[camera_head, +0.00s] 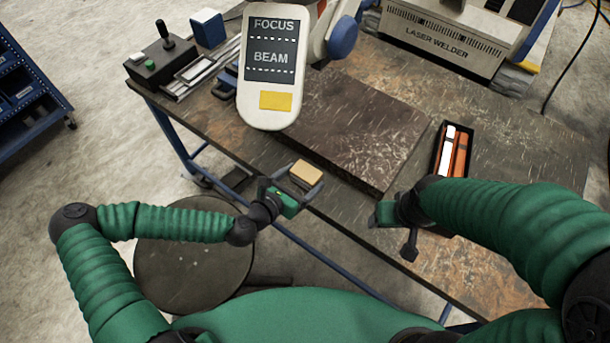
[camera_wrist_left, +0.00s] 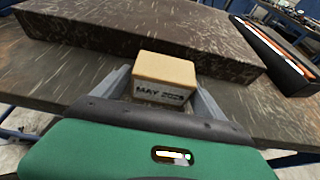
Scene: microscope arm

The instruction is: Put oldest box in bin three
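A small tan box (camera_head: 306,173) is near the front edge of the brown table. In the left wrist view the tan box (camera_wrist_left: 165,78) shows a dark date label starting "MAY", its year hard to read. My left gripper (camera_head: 300,178) has one grey finger on each side of this box. The fingertips are at or very near its sides; whether they press on it is not clear. My right gripper (camera_head: 409,247) is over the table's front right part, its fingers mostly hidden, with no held thing visible. I cannot make out any numbered bin.
A thick dark slab (camera_head: 360,125) lies behind the box. A black tray (camera_head: 440,168) with orange and white items is to its right. A FOCUS/BEAM panel (camera_head: 268,75), a joystick box (camera_head: 158,62) and a laser welder (camera_head: 440,40) stand behind. A round stool (camera_head: 195,262) is below.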

